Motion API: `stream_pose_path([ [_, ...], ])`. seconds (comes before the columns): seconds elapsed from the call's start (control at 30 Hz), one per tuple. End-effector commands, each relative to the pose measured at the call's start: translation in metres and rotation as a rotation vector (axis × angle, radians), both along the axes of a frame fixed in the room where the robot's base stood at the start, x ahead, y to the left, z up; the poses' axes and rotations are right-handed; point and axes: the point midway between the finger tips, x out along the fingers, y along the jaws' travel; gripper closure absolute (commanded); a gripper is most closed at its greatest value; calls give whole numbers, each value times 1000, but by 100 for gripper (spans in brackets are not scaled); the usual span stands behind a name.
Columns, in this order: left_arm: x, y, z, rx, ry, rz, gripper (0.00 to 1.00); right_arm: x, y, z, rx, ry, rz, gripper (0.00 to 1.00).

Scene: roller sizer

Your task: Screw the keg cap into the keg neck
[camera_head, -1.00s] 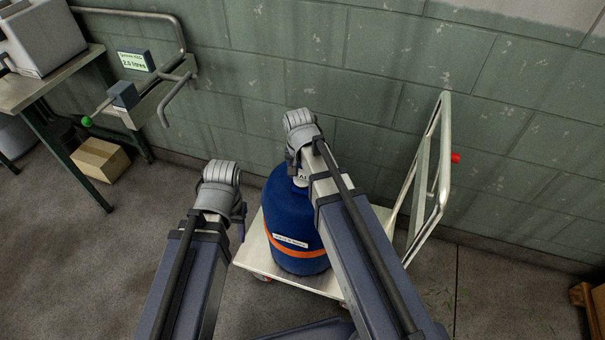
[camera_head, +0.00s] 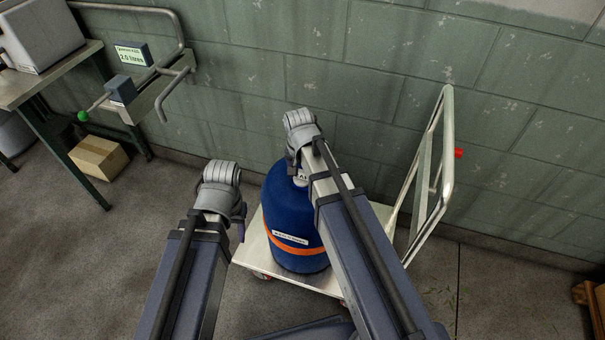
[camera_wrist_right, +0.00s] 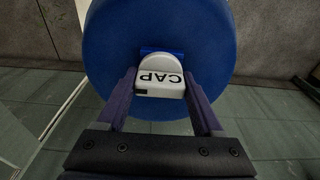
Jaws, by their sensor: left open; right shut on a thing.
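The blue keg (camera_head: 285,225) with an orange band and a white label stands upright on a trolley. In the right wrist view the top of the keg (camera_wrist_right: 110,60) fills the upper middle. My right gripper (camera_wrist_right: 160,88) is shut on the white keg cap (camera_wrist_right: 160,84), which is marked CAP and sits over the middle of the keg top. The keg neck is hidden behind the cap, so I cannot tell how deep the cap sits. In the head view the right arm covers most of this spot. My left gripper (camera_head: 238,225) is open beside the keg, at its left; its fingers are mostly hidden.
The trolley (camera_head: 255,255) has an upright handle (camera_head: 446,150) at its right, near the block wall. A bench and a rail stand with a 2.0 litres sign (camera_head: 132,55) are at the far left. A cardboard box (camera_head: 98,157) lies on the floor there.

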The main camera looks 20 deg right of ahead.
Motion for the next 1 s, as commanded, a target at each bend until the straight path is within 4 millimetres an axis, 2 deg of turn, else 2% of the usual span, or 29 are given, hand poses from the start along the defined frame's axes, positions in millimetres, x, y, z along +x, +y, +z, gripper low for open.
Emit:
stream_pose_path([
  [0.03,0,0,-3,0,0,0,50,0,0,-2,0,0,0,86],
  [0.07,0,0,-2,0,0,0,50,0,0,-2,0,0,0,31],
  [0.33,0,0,-1,0,0,0,50,0,0,-1,0,0,0,0],
  [0.73,0,0,4,0,0,0,50,0,0,4,0,0,0,0],
  [1.0,0,0,31,0,0,0,50,-3,2,31,0,0,0,0],
])
